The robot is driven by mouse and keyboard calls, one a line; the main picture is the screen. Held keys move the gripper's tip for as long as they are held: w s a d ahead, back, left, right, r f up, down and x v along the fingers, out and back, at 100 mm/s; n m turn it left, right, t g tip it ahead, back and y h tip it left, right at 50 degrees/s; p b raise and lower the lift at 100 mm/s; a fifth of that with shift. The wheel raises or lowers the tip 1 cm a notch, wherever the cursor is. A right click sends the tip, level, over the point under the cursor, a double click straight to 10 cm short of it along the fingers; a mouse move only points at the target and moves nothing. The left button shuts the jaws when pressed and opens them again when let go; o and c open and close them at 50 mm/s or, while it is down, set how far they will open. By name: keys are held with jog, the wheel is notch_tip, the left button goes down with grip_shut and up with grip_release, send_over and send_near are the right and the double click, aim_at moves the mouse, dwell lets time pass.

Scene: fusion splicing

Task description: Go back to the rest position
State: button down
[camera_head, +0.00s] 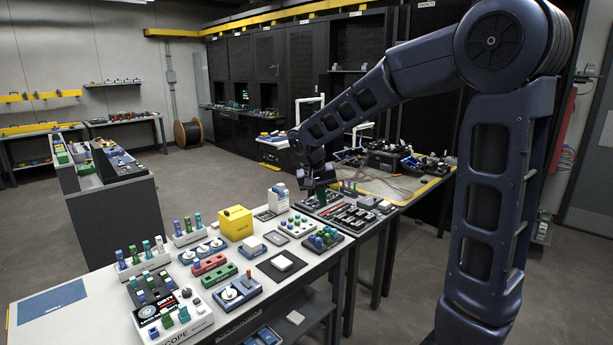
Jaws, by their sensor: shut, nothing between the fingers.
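My gripper (321,194) hangs at the end of my dark blue arm, over the far end of the white work table (95,313). It is small in the picture and points down near a dark tool tray (345,212). Its fingers are shut with nothing seen between them. I cannot tell whether the fingertips touch anything on the tray. My arm reaches from the right side across the upper middle of the picture.
The white table holds a yellow box (235,222), a red block (209,264), a green block (219,276) and several racks of small bottles. A yellow-edged table (402,192) with cables stands behind. Open floor (215,170) lies at the left.

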jog(key=s+d+r+y, duration=0.1)
jog(key=s+d+r, duration=0.1)
jog(key=s+d, duration=0.35)
jog(key=s+d+r+y, duration=0.1)
jog(key=s+d+r, duration=0.2)
jog(key=d, duration=0.6)
jog(key=s+d+f+t, duration=0.1)
jog(key=s+d+t, duration=0.1)
jog(key=s+d, duration=0.6)
jog(key=s, duration=0.4)
jog(key=shift+s+d+f+y, duration=0.15)
jog(key=shift+s+d+y, duration=0.15)
jog(key=shift+d, duration=0.1)
